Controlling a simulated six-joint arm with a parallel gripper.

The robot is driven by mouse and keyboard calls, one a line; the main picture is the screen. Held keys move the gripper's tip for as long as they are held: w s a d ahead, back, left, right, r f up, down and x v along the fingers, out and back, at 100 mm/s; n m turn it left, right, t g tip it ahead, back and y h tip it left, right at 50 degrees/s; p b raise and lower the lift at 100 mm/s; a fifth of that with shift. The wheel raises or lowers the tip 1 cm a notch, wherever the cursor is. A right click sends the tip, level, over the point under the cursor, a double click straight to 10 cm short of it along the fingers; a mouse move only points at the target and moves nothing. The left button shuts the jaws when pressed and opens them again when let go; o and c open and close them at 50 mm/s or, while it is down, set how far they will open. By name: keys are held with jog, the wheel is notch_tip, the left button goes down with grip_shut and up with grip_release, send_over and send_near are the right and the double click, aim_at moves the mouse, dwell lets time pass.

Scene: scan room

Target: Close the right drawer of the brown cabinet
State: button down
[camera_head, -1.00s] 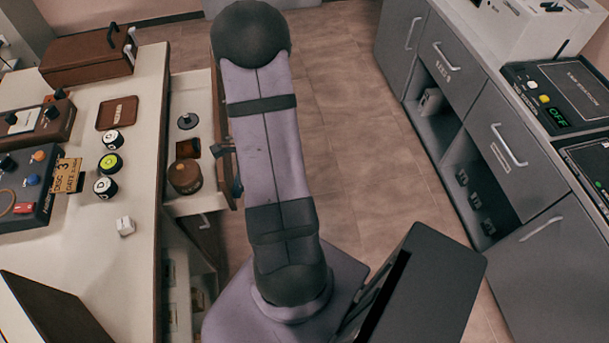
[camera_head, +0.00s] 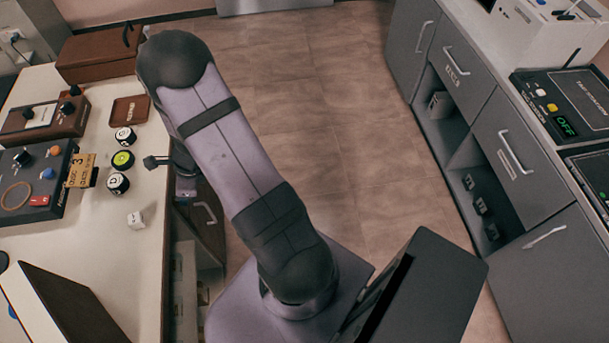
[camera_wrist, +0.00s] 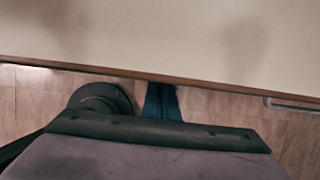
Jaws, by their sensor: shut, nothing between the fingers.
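The brown cabinet (camera_head: 213,237) stands at the left under a pale top with a brown edge. No open drawer tray shows beside it in the head view; my arm hides part of its front, so I cannot see how flush the right drawer sits. In the wrist view, my gripper (camera_wrist: 162,100) is shut and empty, its dark fingers at the brown edge of the pale top (camera_wrist: 200,35). Whether they touch the front is unclear. A grey bar handle (camera_wrist: 292,104) shows to their right; I cannot tell which drawer it belongs to.
A brown case (camera_head: 97,57) lies at the back. Grey cabinets (camera_head: 512,160) line the right. The floor between is clear.

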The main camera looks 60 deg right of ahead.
jog(key=shift+w+a+r, duration=0.2)
jog(key=shift+w+a, duration=0.05)
jog(key=s+d+r+p, duration=0.1)
jog(key=s+d+r, duration=0.5)
jog(key=r, duration=0.3)
dwell(0.5)
